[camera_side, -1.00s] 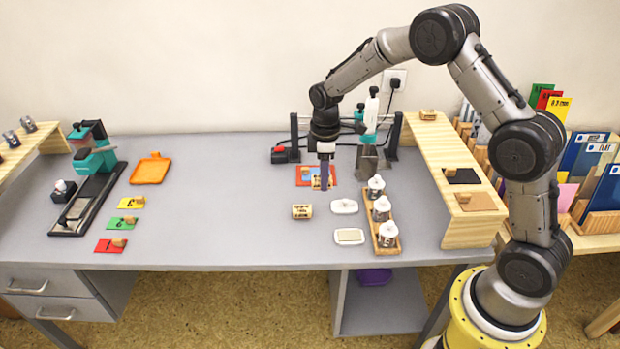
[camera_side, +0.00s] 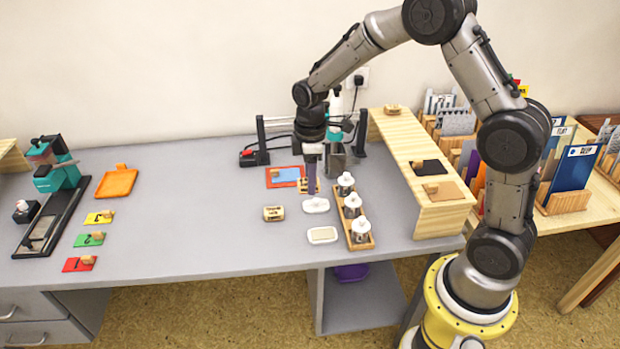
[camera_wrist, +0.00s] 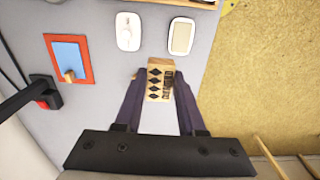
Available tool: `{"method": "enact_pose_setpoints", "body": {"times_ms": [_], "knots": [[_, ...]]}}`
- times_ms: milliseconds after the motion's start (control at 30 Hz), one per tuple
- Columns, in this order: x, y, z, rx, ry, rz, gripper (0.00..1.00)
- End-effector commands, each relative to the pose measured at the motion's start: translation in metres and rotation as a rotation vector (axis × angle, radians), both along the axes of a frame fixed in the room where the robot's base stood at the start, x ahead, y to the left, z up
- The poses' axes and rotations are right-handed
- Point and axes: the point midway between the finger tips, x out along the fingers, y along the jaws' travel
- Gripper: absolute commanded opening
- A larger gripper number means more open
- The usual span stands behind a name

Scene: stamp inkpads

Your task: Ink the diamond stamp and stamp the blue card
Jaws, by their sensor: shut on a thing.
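My gripper (camera_wrist: 158,98) is shut on a wooden stamp (camera_wrist: 160,83), whose near face bears dark diamonds. In the side view my gripper (camera_side: 311,190) partly hides the stamp, just right of the card and above the table. The stamp's underside is hidden. The blue card (camera_wrist: 68,52) lies in a red-orange frame (camera_wrist: 48,62) with a small wooden knob; it also shows in the side view (camera_side: 287,174). A closed white inkpad (camera_side: 316,206) is close in front of my gripper. A pad with a bare cream surface (camera_side: 322,235) lies nearer the front.
Another wooden block (camera_side: 273,213) lies left of the pads. A wooden rack (camera_side: 362,244) of several white-capped bottles stands right of them. A wooden shelf (camera_side: 440,218) rises farther right. A black-and-red device (camera_side: 252,158) is behind the card.

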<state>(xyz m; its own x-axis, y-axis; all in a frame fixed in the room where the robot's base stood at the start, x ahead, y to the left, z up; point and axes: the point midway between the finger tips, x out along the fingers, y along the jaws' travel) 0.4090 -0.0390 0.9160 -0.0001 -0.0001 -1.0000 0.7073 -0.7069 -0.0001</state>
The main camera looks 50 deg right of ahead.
Motion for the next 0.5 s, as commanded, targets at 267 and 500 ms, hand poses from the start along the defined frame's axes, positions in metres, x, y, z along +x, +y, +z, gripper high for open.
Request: {"method": "enact_pose_setpoints", "body": {"times_ms": [267,500], "knots": [[0.000,0.000,0.000,0.000,0.000,0.000,0.03],[-0.026,0.004,-0.024,0.001,0.005,0.000,0.03]]}}
